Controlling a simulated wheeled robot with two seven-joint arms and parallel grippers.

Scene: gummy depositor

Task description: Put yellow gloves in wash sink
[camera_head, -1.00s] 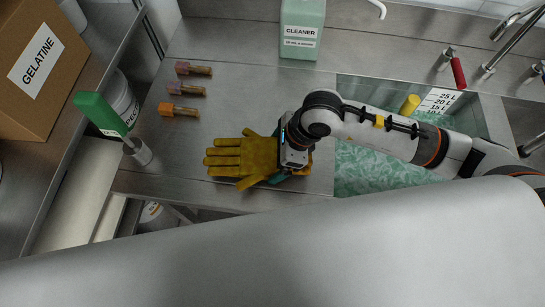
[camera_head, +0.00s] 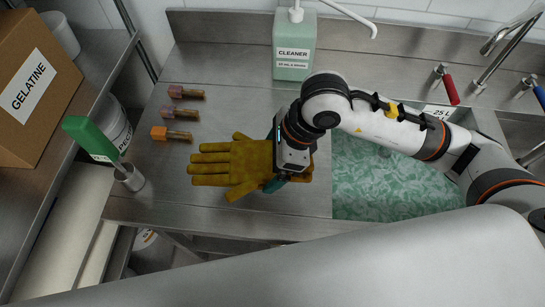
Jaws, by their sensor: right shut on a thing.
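The yellow gloves (camera_head: 232,165) lie on the steel counter with their fingers pointing left. My right gripper (camera_head: 280,175) is over their cuff end at the right and is shut on them. The gripper's body hides part of the cuff, and I cannot tell how high the gloves are above the counter. The wash sink (camera_head: 385,180) is to the right of the gloves, filled with greenish, foamy-looking water; my right arm passes above it. My left gripper is not in view.
A green cleaner bottle (camera_head: 294,45) with a pump stands behind the gripper. Several small wooden-handled tools (camera_head: 180,135) lie at the counter's left. A green-handled tool (camera_head: 92,137) stands in a metal cup at the left edge. Taps (camera_head: 490,65) stand behind the sink.

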